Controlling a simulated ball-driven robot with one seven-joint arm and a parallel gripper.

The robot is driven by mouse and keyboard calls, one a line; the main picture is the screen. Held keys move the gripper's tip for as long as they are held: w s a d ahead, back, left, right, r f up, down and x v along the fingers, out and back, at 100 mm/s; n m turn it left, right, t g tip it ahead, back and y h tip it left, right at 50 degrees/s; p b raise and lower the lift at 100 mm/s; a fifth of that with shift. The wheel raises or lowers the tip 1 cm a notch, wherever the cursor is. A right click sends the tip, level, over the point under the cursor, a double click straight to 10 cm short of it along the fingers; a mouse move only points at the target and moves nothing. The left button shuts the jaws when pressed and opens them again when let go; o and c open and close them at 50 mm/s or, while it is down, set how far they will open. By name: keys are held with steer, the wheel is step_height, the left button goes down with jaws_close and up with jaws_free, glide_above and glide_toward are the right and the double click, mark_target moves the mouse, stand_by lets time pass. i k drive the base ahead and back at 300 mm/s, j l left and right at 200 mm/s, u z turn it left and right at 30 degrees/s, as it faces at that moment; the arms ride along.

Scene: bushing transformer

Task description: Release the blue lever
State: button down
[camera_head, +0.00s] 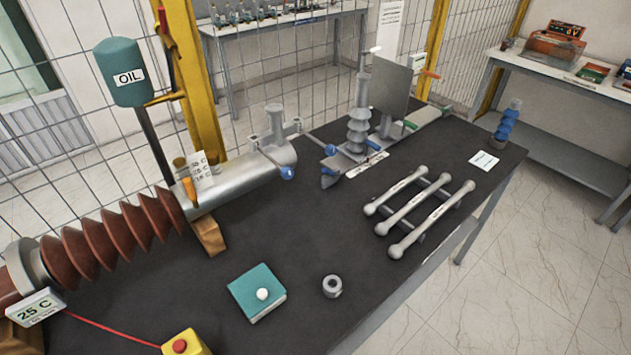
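Several small blue parts show in the head view, and I cannot tell for certain which is the blue lever. One blue handle (288,173) sits at the right end of the grey metal cylinder (245,170), below its upright clamp fittings. Another blue piece (330,150) is at the left side of the grey ribbed insulator (357,130). A further blue piece (329,171) is just below it, at the left end of a labelled plate. Whether any of them is latched is too small to tell. My gripper is not in view.
A wire fence stands behind. The front middle is mostly clear.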

mark_target(337, 175)
steer(key=i+l+u, duration=0.45)
steer(key=i+u, duration=0.15)
steer(key=i+l+u, duration=0.15)
steer(key=l+u, duration=0.1)
steer(key=l, duration=0.3)
steer(key=i+l+u, duration=0.15)
steer(key=l, duration=0.15)
steer(key=i+l+u, duration=0.15)
steer(key=i, duration=0.15)
steer(key=i+j+z, duration=0.1)
steer(key=j, duration=0.25)
steer(key=i+j+z, duration=0.1)
steer(key=i+j, duration=0.25)
steer(key=k+j+z, duration=0.2)
steer(key=j+z, duration=0.2)
steer(key=k, duration=0.15)
steer(key=i+j, duration=0.1)
steer(key=j, duration=0.15)
